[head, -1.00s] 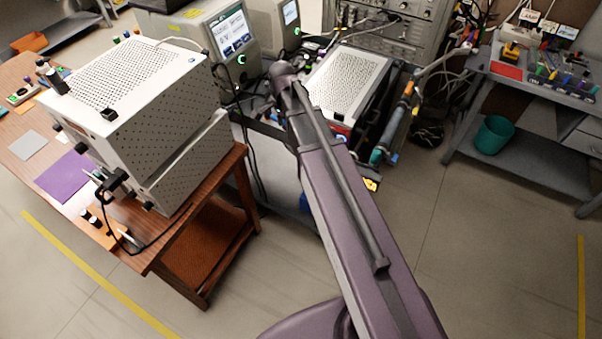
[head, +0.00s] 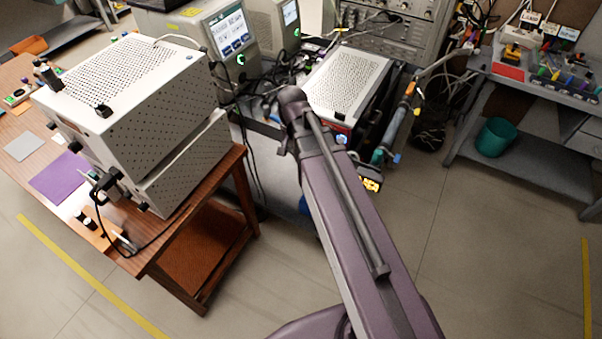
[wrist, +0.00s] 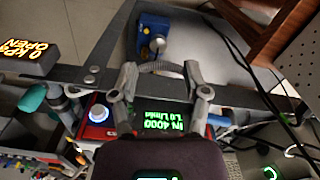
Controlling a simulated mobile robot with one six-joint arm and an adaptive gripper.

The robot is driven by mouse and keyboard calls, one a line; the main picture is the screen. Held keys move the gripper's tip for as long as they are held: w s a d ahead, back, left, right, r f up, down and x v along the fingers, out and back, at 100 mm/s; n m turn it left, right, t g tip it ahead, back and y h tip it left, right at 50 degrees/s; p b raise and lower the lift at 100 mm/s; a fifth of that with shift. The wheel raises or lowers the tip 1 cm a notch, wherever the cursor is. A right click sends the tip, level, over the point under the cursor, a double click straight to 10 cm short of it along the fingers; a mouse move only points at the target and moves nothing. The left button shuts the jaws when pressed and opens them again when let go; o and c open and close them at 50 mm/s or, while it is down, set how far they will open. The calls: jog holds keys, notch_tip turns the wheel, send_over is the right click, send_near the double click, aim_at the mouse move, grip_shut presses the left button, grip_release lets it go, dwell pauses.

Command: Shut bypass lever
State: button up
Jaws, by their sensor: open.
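My gripper (wrist: 162,74) shows in the wrist view with its two grey fingers apart and nothing clearly held between them. A grey ribbed, curved piece (wrist: 160,66) spans the gap near the fingertips; I cannot tell what it belongs to. Beyond it, a blue block with a pale round-ended knob (wrist: 157,45) sits on a grey surface; it may be the bypass lever, but no label is readable. A black display (wrist: 27,50) at the left reads "0 kPa OPEN"; it also shows in the head view (head: 371,184). In the head view my arm hides the gripper.
A red-fronted unit with a lit white button (wrist: 97,112) and a green-text screen (wrist: 160,118) lies close below the fingers. Black cables (wrist: 265,70) hang at the right.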

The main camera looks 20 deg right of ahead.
jog(key=s+f+n+b, duration=0.2)
jog(key=s+n, duration=0.4)
jog(key=shift+s+d+f, duration=0.15)
jog(key=shift+s+f, duration=0.1)
jog(key=shift+s, duration=0.05)
jog(key=shift+w, duration=0.1)
dwell(0.4)
notch_tip(320, 180, up, 11)
jog(key=n+p, duration=0.9)
jog(key=p, duration=0.2)
send_over(273, 115)
jog(key=shift+r, duration=0.15)
notch_tip(273, 115, down, 14)
jog(key=b, duration=1.3)
jog(key=shift+r+b, duration=0.1)
jog(key=shift+b, duration=0.25)
jog(key=shift+c, duration=0.2)
